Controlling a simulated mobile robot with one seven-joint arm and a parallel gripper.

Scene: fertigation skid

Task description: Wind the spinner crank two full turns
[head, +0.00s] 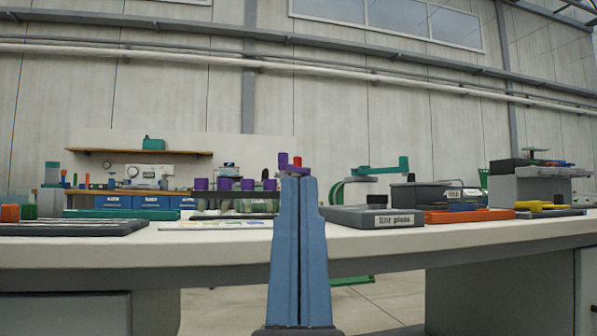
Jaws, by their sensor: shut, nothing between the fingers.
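A teal crank arm (376,171) with a short upright handle (404,164) at its right end stands toward the back of the bench, right of centre. I take it to be the spinner crank. A rounded green body (340,191) shows below its left end, partly hidden by a grey case. What looks like my gripper (297,180) rises in the middle foreground as two blue fingers side by side. They look shut and empty. Their tips appear left of the crank and nearer to me, apart from it.
The white bench top (230,245) spans the view. A labelled grey tray (375,218) and an orange tray (470,215) lie in front of the crank. Purple parts (225,184) stand left of my fingers. A grey stand (525,188) is at right.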

